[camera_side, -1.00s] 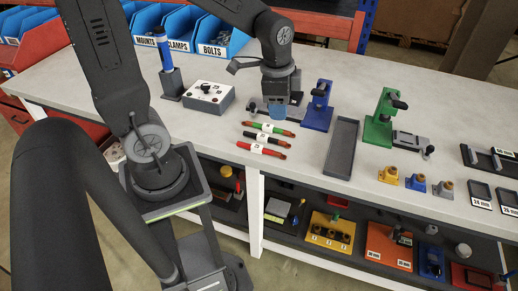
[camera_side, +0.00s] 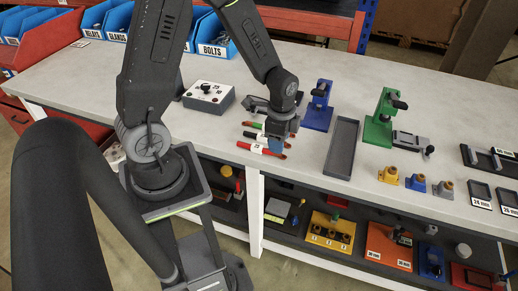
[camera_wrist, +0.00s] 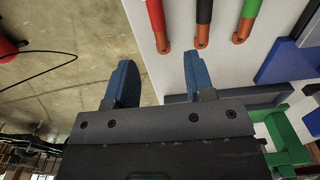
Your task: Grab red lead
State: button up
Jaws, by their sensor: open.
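The red lead (camera_side: 247,147) lies on the bench near its front edge, the frontmost of three leads, with a white label and a copper-coloured tip. It also shows in the wrist view (camera_wrist: 155,14) at the top, its tip pointing down the picture. My gripper (camera_side: 276,145) is low over the right part of the leads and hides much of the black and green ones. In the wrist view my gripper (camera_wrist: 160,62) shows two blue fingers apart with nothing between them. The red lead's tip is just beyond them, in line with the gap.
The black lead (camera_wrist: 204,14) and green lead (camera_wrist: 248,14) lie beside the red one. A switch box (camera_side: 208,96) stands behind. A blue stand (camera_side: 318,110) and a grey tray (camera_side: 342,147) are to the right. The bench's front edge is close.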

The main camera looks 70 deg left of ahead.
aim_at(262, 150)
notch_tip(262, 150, down, 5)
jog(key=shift+w+a+r, duration=0.1)
jog(key=shift+c, duration=0.2)
grip_shut()
dwell(0.4)
